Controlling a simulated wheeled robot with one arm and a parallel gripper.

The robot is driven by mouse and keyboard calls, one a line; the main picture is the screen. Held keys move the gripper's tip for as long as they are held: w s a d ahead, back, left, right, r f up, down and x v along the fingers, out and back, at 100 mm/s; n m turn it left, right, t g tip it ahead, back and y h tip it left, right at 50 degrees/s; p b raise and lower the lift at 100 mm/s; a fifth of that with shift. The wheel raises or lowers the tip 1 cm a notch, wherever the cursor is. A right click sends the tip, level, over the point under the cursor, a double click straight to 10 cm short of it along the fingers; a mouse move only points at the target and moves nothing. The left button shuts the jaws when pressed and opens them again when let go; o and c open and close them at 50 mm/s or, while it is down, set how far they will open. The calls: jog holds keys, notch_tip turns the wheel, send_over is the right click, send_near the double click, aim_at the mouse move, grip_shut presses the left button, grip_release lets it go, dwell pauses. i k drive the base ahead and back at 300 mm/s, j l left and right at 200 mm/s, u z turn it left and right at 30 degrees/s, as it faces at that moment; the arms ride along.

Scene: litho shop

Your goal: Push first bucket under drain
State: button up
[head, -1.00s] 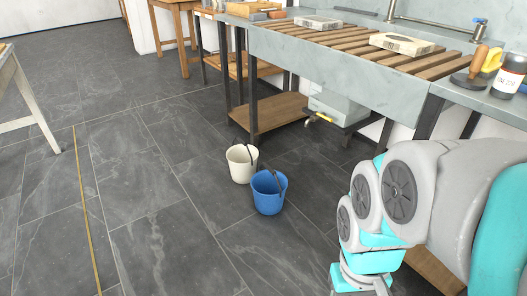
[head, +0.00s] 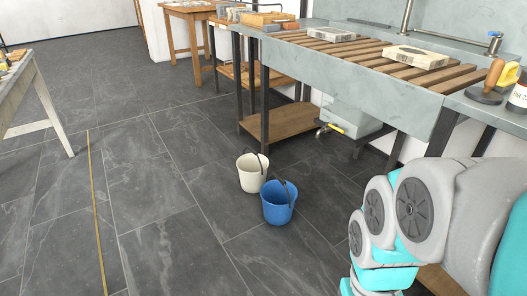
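In the head view a white bucket (head: 250,176) and a blue bucket (head: 278,204) stand upright on the dark tiled floor, close together, the blue one nearer to me. Each has a dark handle. The drain (head: 330,129), a pipe with a yellow valve handle, comes from a grey box (head: 345,117) under the sink bench (head: 395,88). Both buckets stand out in front of the bench, not beneath the drain. My arm fills the lower right; my gripper is out of the picture.
A wooden lower shelf (head: 283,121) and dark bench legs are left of the drain. Slats with paper-wrapped blocks (head: 416,56) lie on top. A table (head: 24,93) stands at the left. The floor between it and the buckets is clear, with a yellow line (head: 95,205).

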aim_at(279, 196)
jog(key=i, duration=1.05)
